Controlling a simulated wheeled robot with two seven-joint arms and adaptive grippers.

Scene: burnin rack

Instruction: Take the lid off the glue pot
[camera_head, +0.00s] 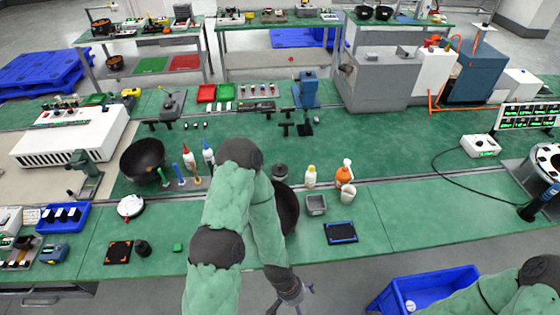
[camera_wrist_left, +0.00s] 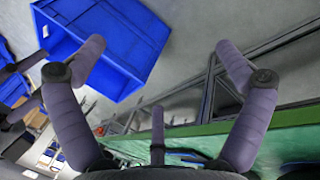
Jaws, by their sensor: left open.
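My left arm crosses the middle of the head view, and its gripper (camera_head: 290,303) is low at the bottom edge, in front of the green bench. In the left wrist view the gripper (camera_wrist_left: 158,46) has its purple-grey fingers spread wide with nothing between them. No pot is plainly marked as the glue pot. A small dark jar (camera_head: 280,170) stands on the bench just right of my left arm, and a short black pot (camera_head: 142,247) stands at the front left; I cannot tell which is meant, or make out a lid. My right gripper is out of view.
The green bench (camera_head: 420,212) has free room at the front right. A dark bowl is partly hidden behind my left arm. Bottles, a grey tub (camera_head: 316,204) and a white cup (camera_head: 347,194) stand right of it. A blue bin (camera_head: 458,281) is on the floor, also in the wrist view (camera_wrist_left: 125,50).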

